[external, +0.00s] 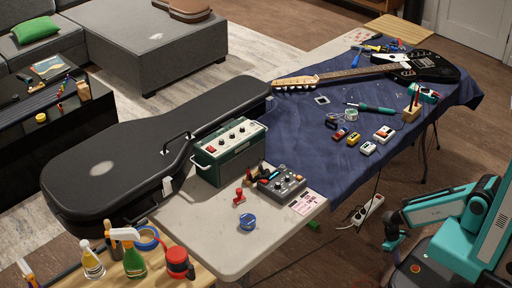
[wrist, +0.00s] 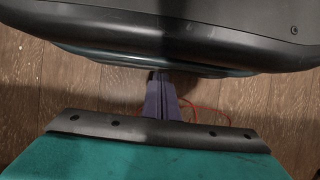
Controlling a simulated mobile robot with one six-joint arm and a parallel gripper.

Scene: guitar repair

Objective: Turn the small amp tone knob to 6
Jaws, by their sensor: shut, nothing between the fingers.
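The small green amp (external: 228,155) stands on the pale end of the table, left of centre in the external view. My arm is folded at the right edge of the external view, well away from the amp. In the wrist view my gripper (wrist: 160,78) is shut and empty, its fingers together over the wooden floor. The amp is not in the wrist view.
A black guitar case (external: 110,150) lies close behind the amp. A blue cloth with pedals and an electric guitar (external: 425,65) covers the table's far part.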

